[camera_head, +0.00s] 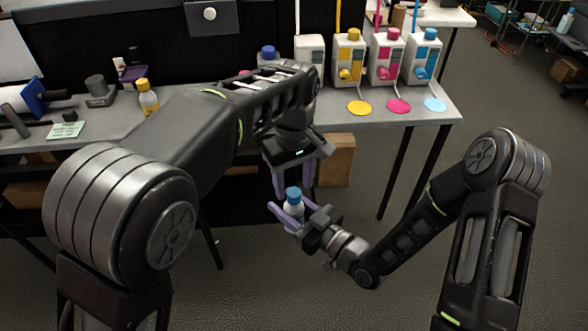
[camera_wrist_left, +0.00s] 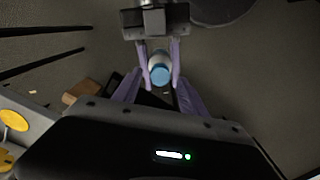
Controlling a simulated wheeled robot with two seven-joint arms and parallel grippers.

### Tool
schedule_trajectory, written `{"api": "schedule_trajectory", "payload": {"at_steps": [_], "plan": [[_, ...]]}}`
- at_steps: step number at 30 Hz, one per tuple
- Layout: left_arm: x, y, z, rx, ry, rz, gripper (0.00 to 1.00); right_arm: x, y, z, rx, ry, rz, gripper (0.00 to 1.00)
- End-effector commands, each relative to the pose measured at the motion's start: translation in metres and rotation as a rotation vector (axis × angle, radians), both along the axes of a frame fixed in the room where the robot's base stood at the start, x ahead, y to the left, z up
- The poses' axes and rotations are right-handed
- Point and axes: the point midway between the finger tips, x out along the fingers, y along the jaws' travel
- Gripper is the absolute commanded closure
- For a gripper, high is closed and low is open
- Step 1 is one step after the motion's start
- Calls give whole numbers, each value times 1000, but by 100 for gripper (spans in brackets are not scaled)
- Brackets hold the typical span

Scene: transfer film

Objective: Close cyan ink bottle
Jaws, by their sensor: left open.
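The cyan ink bottle (camera_head: 296,209) is a small whitish bottle with a blue cap (camera_head: 293,193) on its top. It stands about upright in my right gripper (camera_head: 287,213), whose purple fingers close on its sides in front of the table. My left gripper (camera_head: 293,183) points down from above with its fingers apart. Its tips are near the cap, and it holds nothing. In the left wrist view, the blue cap (camera_wrist_left: 160,76) shows between the right gripper's fingers, ahead of my open left fingers (camera_wrist_left: 158,92). How firmly the cap sits cannot be told.
The grey table (camera_head: 330,118) stands behind the grippers. It bears yellow (camera_head: 349,62), magenta (camera_head: 386,60) and cyan (camera_head: 424,58) ink containers, with round coloured patches before them. A yellow-capped bottle (camera_head: 148,99) stands at left. A cardboard box (camera_head: 338,160) is below the table.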

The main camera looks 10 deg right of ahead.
Motion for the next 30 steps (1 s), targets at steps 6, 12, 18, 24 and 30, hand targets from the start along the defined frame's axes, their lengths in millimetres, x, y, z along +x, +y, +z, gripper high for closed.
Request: {"api": "schedule_trajectory", "payload": {"at_steps": [6, 12, 18, 24, 30], "plan": [[0, 0, -20, 1, 1, 0, 50, 0, 0, 1, 1, -1, 0, 100], [0, 0, -22, -1, 1, 0, 50, 0, 0, 1, 1, -1, 0, 100], [0, 0, -22, 0, 0, 0, 58, 0, 0, 0, 1, -1, 0, 100], [0, 0, -22, 0, 0, 0, 74, 0, 0, 0, 1, -1, 0, 100], [0, 0, -22, 0, 0, 0, 90, 0, 0, 0, 1, -1, 0, 100]]}}
